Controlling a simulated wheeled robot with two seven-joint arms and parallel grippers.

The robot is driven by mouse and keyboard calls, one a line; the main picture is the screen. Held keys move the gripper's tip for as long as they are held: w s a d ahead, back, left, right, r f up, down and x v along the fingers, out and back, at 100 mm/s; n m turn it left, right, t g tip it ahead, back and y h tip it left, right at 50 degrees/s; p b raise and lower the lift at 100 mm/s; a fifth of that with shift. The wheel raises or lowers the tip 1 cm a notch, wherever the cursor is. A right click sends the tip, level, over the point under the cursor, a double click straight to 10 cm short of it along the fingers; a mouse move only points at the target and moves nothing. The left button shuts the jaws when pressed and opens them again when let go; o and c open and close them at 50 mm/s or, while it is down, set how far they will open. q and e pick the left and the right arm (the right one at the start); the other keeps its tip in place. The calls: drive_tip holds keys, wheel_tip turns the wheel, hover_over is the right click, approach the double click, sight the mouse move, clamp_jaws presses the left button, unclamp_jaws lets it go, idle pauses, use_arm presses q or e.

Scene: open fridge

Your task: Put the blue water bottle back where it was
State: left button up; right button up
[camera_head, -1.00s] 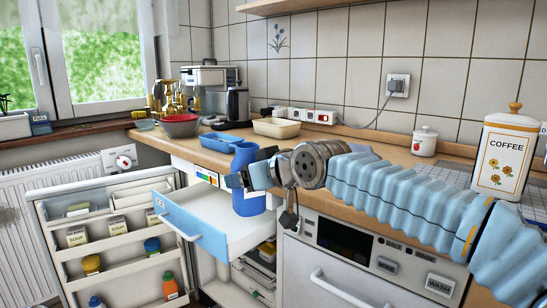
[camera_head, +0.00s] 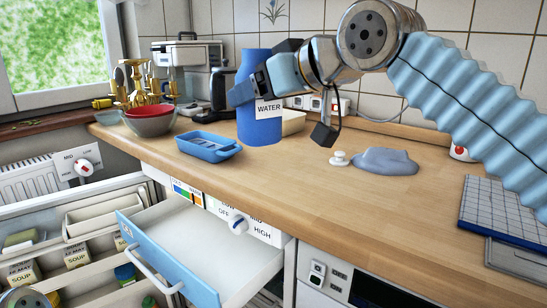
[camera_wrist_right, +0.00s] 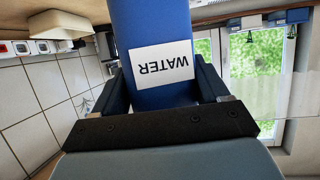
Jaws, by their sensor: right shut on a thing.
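The blue water bottle (camera_head: 262,128) with a white WATER label is upright over the wooden countertop (camera_head: 330,215), behind and right of the blue tray. Its base is at or very near the wood; I cannot tell if it touches. My right gripper (camera_head: 258,86) is shut on the bottle's upper part, coming from the right. In the right wrist view the bottle (camera_wrist_right: 155,25) sits between the two fingers (camera_wrist_right: 163,85), its label facing the camera. My left gripper is not in view.
A blue tray (camera_head: 208,147), red and grey bowls (camera_head: 150,122) and a black kettle (camera_head: 221,92) stand left of the bottle. A grey cloth-like lump (camera_head: 386,161) and a white knob (camera_head: 339,159) lie to the right. An open drawer (camera_head: 215,250) juts out below.

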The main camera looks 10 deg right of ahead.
drive_tip(key=w+d+f, duration=0.2)
drive_tip(key=w+f, duration=0.2)
drive_tip(key=w+d+f, duration=0.2)
drive_tip(key=w+f, duration=0.2)
drive_tip(key=w+d+f+b, duration=0.1)
drive_tip(key=w+d+f, duration=0.1)
drive_tip(key=w+f, duration=0.1)
drive_tip(key=shift+w+d+f, duration=0.35)
drive_tip(key=shift+w+f, duration=0.05)
drive_tip(key=shift+w, duration=0.1)
drive_tip(key=shift+f, duration=0.5)
drive_tip(key=shift+f, duration=0.1)
drive_tip(key=shift+f+b, duration=0.15)
drive_tip(key=shift+b, duration=0.15)
drive_tip(key=o, duration=1.3)
drive_tip(key=shift+o, duration=0.2)
drive_tip(key=shift+r, duration=0.2)
